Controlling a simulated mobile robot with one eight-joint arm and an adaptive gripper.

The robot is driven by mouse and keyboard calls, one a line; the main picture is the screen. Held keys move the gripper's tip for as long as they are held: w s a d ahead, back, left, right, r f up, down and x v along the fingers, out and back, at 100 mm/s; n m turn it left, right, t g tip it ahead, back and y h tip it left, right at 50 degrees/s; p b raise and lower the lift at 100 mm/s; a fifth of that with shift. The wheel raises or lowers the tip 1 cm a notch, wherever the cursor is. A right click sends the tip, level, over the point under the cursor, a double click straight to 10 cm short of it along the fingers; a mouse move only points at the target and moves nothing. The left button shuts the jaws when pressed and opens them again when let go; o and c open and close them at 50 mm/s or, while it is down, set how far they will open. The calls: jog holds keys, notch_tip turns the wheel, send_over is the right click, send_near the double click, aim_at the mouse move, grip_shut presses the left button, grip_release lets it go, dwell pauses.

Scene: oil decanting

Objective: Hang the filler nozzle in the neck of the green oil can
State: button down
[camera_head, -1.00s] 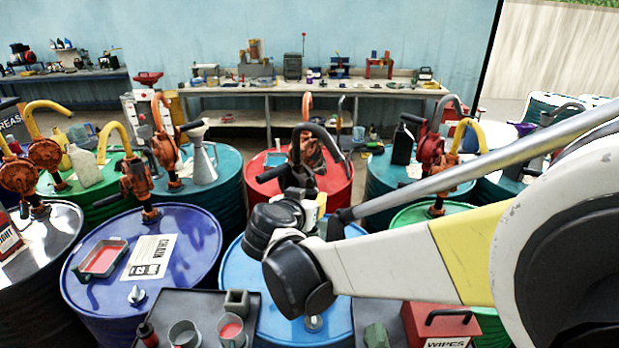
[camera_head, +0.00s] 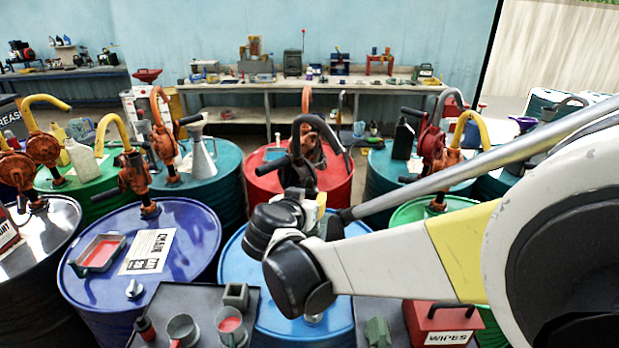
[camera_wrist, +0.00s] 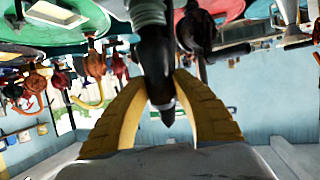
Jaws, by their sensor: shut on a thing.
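In the wrist view the yellow fingers of my gripper (camera_wrist: 162,88) are closed around a black, tapered nozzle (camera_wrist: 155,52) with a grey ribbed part behind it. Its narrow tip points down in that picture, between the fingers. In the head view my wrist hides the gripper and the nozzle. A small green angular object (camera_head: 377,332) sits on the right dark tray at the bottom edge; I cannot tell whether it is the green oil can. No can neck shows near the nozzle.
A blue drum (camera_head: 245,268) stands below my wrist, a red drum (camera_head: 335,182) with a pump behind it. A red wipes box (camera_head: 440,318) is at lower right. A dark tray (camera_head: 200,298) holds grey cups. Several drums with pumps crowd both sides. A workbench (camera_head: 215,88) lines the wall.

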jog(key=shift+f, duration=0.4)
jog(key=c, duration=1.1)
grip_release()
jog(key=shift+o, duration=0.2)
jog(key=v, duration=1.2)
jog(key=shift+c, duration=0.2)
